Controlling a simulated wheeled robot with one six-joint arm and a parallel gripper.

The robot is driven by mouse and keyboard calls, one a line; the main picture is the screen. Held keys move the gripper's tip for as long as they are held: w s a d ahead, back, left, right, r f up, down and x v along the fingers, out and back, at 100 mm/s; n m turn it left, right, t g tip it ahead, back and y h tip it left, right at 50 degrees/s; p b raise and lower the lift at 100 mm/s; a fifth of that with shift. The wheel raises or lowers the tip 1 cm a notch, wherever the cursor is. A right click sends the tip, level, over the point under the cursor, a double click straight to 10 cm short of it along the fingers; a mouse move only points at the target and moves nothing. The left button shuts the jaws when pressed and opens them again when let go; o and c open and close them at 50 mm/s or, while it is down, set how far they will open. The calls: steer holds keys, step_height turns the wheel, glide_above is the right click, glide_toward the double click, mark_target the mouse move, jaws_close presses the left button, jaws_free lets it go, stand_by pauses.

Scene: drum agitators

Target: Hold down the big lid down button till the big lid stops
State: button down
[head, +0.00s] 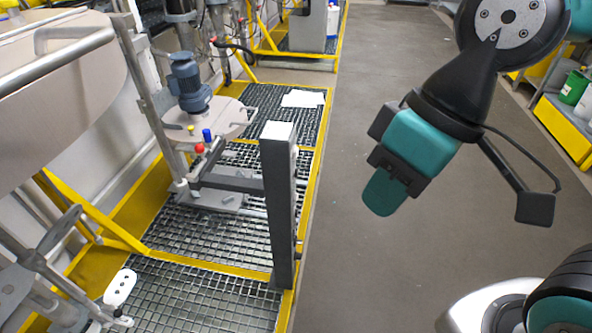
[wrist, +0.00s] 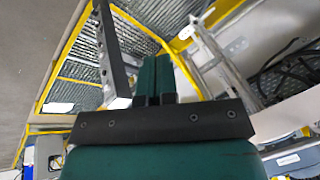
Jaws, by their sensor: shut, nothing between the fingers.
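My gripper (head: 382,195) hangs at the right of the head view, over the bare floor and clear of everything. In the wrist view its two teal fingers (wrist: 155,72) are together, with nothing between them. A large beige round lid (head: 60,90) fills the upper left of the head view. A grey post (head: 280,205) stands left of my gripper; small dark fittings show along it in the wrist view (wrist: 112,50). A white plate with dark round spots (head: 120,287) is at the lower left. I cannot tell which fitting is the big lid down button.
A smaller round lid (head: 215,120) with a blue motor (head: 187,80) sits behind the post, near red and blue knobs. Yellow-edged grating (head: 210,290) lies under the machines. The grey floor (head: 400,260) at right is clear. A green bucket (head: 574,88) stands far right.

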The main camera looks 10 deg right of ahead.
steer(key=w+a+f+m+t+y+p, duration=0.1)
steer(key=w+f+m, duration=0.1)
steer(key=w, duration=0.4)
steer(key=w+a+f+m+y, duration=0.1)
steer(key=w+f+y, duration=0.1)
steer(key=w, duration=0.5)
steer(key=m+t+y+p, duration=0.1)
steer(key=m+t+p, duration=0.1)
steer(key=m+t, duration=0.55)
glide_toward(295, 173)
step_height(295, 173, up, 4)
steer(key=m+g, duration=0.2)
steer(key=w+d+f+m+t+h, duration=0.1)
steer(key=w+d+f+m+t, duration=0.1)
steer(key=d+f, duration=0.5)
step_height(295, 173, down, 2)
steer(key=shift+f+m+t+h, duration=0.2)
steer(key=shift+m+t+h, duration=0.35)
steer(key=shift+m, duration=0.7)
steer(key=w+a+p, duration=0.1)
steer(key=w+a, duration=0.2)
steer(key=a, duration=0.5)
steer(key=shift+w+p, duration=0.2)
steer(key=shift+p, duration=0.2)
steer(key=shift+a, duration=0.15)
